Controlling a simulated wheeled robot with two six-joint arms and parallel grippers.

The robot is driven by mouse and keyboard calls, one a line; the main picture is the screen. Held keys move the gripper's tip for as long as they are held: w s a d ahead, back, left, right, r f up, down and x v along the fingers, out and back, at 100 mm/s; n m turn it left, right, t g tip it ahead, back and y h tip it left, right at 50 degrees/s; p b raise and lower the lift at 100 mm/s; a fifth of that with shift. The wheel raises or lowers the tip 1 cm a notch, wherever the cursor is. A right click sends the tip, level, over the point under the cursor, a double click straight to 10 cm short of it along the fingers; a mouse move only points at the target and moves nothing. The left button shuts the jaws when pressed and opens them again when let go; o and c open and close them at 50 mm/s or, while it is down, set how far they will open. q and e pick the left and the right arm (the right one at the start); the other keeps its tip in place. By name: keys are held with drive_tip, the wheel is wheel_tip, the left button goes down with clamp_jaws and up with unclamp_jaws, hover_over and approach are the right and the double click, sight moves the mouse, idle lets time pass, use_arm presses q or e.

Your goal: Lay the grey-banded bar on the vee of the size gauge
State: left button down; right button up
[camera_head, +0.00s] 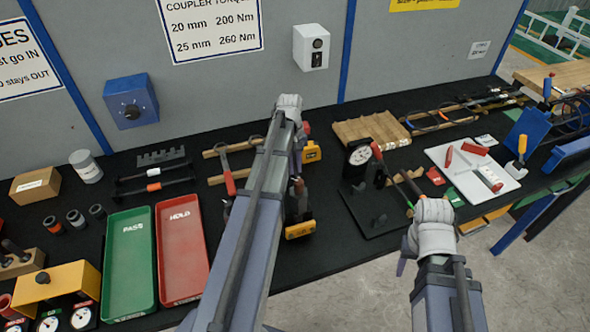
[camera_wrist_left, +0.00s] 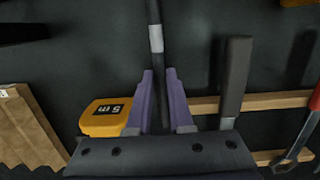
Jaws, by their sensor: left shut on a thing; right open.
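The grey-banded bar (camera_wrist_left: 156,38) is dark with one pale grey band. In the left wrist view it stands between the purple fingers of my left gripper (camera_wrist_left: 160,78), which is shut on it; the band is beyond the fingertips. In the head view my left arm hides most of this gripper and I cannot make out the bar. The size gauge (camera_head: 393,218) appears to be the black plate with a white dial, right of my left arm; its vee is too small to make out clearly. My right gripper (camera_head: 403,260), partly hidden by its wrist, is open, in front of the gauge.
A yellow tape measure (camera_wrist_left: 104,118) lies close to the left gripper's fingers. A green tray (camera_head: 129,262) and a red tray (camera_head: 181,250) lie to the left. A white board (camera_head: 460,180) with red-handled tools lies to the right.

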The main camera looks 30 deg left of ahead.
use_arm(q)
drive_tip(key=shift+f, duration=0.15)
drive_tip(key=c, duration=0.8)
unclamp_jaws()
drive_tip(key=r+p, duration=0.4)
drive_tip(key=a+r+p, duration=0.1)
drive_tip(key=r+p, duration=0.7)
drive_tip(key=shift+w+a+r, duration=0.15)
drive_tip(key=shift+w+r, duration=0.05)
drive_tip(key=shift+w, duration=0.15)
